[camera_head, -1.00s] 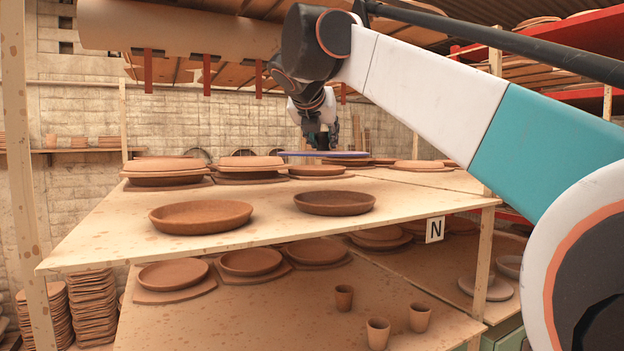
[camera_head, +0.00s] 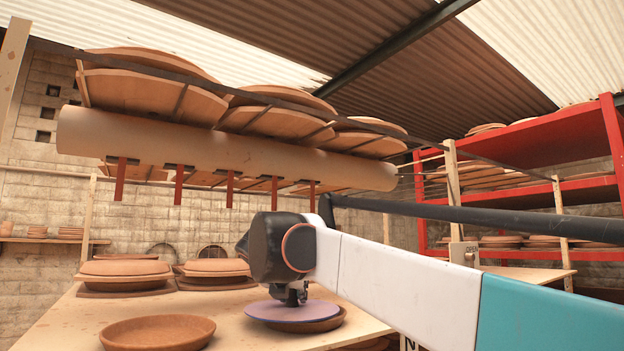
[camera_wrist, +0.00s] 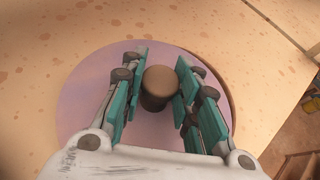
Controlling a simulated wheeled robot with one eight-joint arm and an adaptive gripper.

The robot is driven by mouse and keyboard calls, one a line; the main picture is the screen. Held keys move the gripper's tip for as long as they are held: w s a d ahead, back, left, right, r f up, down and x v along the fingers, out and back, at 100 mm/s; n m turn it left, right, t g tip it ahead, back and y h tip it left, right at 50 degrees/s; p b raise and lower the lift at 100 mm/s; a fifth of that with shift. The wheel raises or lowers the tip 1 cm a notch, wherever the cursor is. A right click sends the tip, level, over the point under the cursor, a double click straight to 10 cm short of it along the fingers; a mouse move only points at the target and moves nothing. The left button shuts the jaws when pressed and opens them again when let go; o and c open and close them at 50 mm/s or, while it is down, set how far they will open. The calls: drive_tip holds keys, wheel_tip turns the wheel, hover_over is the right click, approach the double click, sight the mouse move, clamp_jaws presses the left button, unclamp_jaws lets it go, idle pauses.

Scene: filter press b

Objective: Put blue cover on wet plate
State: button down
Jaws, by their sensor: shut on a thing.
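The blue cover (camera_head: 283,309) is a flat, round purple-blue disc. My gripper (camera_wrist: 158,88) is shut on its dark brown knob (camera_wrist: 156,84), which stands between the teal fingers in the wrist view. I cannot tell whether cover and plate touch. Another clay plate (camera_head: 160,333) stands uncovered to the left.
Covered plates stand on boards (camera_head: 126,273) behind, along the shelf (camera_head: 62,325). A long beige cylinder (camera_head: 230,150) and a rack of clay plates hang above. A red shelf unit (camera_head: 540,195) stands at the back right. The shelf edge is close to the plate.

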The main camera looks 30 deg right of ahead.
drive_tip(key=shift+s, duration=0.2)
drive_tip(key=shift+f, duration=0.2)
drive_tip(key=c, duration=1.2)
unclamp_jaws()
drive_tip(key=shift+r, duration=0.1)
drive_tip(key=shift+r, duration=0.2)
drive_tip(key=shift+s+a, duration=0.25)
drive_tip(key=shift+a, duration=0.05)
drive_tip(key=b+v, duration=0.2)
drive_tip(key=v, duration=0.9)
drive_tip(key=shift+r, duration=0.1)
